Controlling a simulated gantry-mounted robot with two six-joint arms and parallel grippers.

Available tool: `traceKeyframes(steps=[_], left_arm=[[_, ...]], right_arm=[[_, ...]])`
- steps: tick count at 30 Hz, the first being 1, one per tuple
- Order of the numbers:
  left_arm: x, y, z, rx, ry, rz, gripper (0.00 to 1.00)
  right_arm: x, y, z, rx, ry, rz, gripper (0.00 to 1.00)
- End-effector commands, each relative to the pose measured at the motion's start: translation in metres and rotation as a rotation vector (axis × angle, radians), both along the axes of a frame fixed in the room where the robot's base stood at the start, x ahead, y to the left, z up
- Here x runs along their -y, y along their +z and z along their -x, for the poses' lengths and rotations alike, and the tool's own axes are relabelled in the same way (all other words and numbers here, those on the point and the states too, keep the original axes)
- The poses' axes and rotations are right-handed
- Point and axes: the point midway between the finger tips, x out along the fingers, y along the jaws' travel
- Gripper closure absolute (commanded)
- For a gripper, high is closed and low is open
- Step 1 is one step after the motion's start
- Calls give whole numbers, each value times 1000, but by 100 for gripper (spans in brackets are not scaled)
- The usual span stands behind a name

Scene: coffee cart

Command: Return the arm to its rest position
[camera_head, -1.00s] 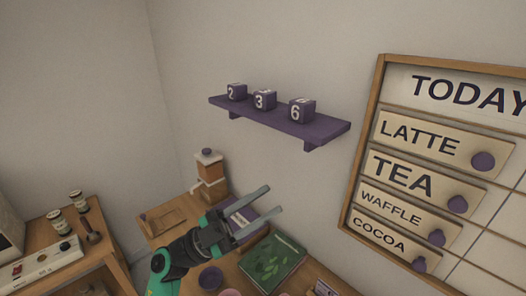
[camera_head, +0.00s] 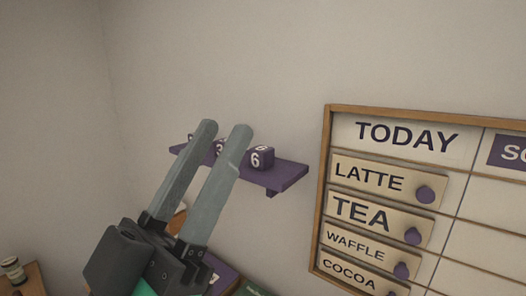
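My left gripper (camera_head: 224,130) is large in the camera_head view, left of centre, with its two grey fingers pointing up. The fingers are apart with nothing between them but a bit of the view behind. It is in front of the purple shelf (camera_head: 288,179) and hides part of it. On the shelf, the cube with a 6 (camera_head: 261,157) shows fully. The cube with a 3 (camera_head: 219,147) is mostly hidden, and only a sliver of another cube shows at the left. My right gripper is not in view.
A wood-framed menu board (camera_head: 326,160) hangs at the right with LATTE, TEA, WAFFLE and COCOA plates, each with a purple knob. A jar (camera_head: 13,269) stands on a wooden surface at the lower left. The wall above the shelf is bare.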

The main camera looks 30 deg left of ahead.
Motion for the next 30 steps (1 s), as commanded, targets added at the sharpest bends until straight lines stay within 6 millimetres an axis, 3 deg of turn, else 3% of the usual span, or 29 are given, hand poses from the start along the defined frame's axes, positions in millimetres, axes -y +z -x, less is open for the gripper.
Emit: traceKeyframes(steps=[5, 12, 18, 22, 30], left_arm=[[0, 59, 0, 0, 1, 1, 61], [-1, 178, 0, 1, 1, 2, 61], [-1, 268, 0, 1, 1, 2, 61], [-1, 295, 0, 1, 1, 2, 61], [-1, 292, -1, -1, 1, 1, 61]], right_arm=[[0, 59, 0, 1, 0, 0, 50], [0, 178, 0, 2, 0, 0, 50], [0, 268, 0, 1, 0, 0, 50], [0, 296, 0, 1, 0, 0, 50], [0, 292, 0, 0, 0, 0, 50]])
